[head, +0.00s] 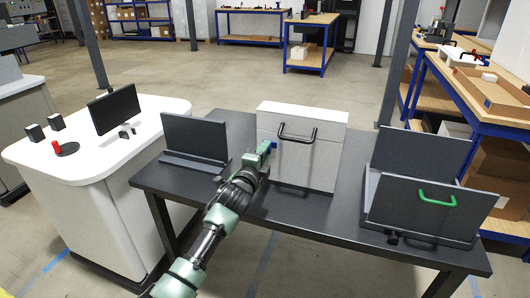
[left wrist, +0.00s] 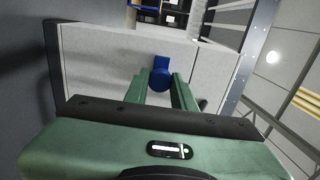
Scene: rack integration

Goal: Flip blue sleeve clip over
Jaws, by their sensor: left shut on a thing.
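The blue sleeve clip (head: 272,145) is a small blue piece at the left edge of the front of a white box-like unit (head: 322,165) with a black handle, standing on the dark table. My right gripper is not in view.
The dark table (head: 290,213) also bears a grey panel stand (head: 195,138) at left and a grey unit with a green handle (head: 420,205) at right. A white counter (head: 95,165) with a monitor (head: 114,108) stands at left. The table front near the arm is clear.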

